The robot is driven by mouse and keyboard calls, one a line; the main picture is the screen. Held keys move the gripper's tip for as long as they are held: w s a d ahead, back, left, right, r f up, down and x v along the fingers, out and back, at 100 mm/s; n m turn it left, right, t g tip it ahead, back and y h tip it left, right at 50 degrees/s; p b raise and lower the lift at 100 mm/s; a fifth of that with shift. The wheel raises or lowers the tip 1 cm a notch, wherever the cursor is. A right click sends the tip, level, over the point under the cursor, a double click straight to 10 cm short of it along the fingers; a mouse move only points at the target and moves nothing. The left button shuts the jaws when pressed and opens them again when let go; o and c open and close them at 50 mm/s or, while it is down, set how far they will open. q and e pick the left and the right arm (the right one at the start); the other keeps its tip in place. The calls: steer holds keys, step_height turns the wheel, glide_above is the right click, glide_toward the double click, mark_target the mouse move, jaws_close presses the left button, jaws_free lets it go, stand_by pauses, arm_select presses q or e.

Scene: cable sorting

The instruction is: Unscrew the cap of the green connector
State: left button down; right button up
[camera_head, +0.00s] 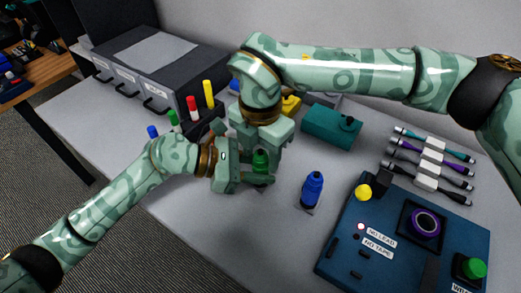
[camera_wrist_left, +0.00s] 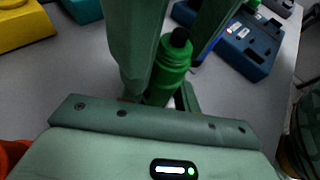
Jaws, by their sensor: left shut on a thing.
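The green connector (camera_head: 261,160) stands upright near the middle of the table in the head view. It also shows in the left wrist view (camera_wrist_left: 167,80), with a dark tip on top. My left gripper (camera_head: 254,179) comes in from the left, low, and is shut on the connector's lower part. My right gripper (camera_head: 262,150) points down from above. Its fingers stand on either side of the connector's upper part, and in the left wrist view a gap shows beside the dark tip, so it looks open. The fingers partly hide the connector.
A blue connector (camera_head: 312,189) stands to the right. A blue station (camera_head: 345,235) with buttons fills the front right. Several cables (camera_head: 432,165) lie at the right. A teal box (camera_head: 331,128) and grey drawers (camera_head: 150,65) are behind. Red (camera_head: 192,105) and yellow (camera_head: 209,94) pieces stand at left.

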steer(key=shift+r, duration=0.1)
step_height(320, 180, up, 4)
steer(key=shift+c, duration=0.2)
step_height(320, 180, up, 4)
steer(key=m, duration=0.3)
steer(key=shift+f, duration=0.25)
steer(key=shift+c, duration=0.2)
step_height(320, 180, down, 8)
steer(key=shift+r, duration=0.1)
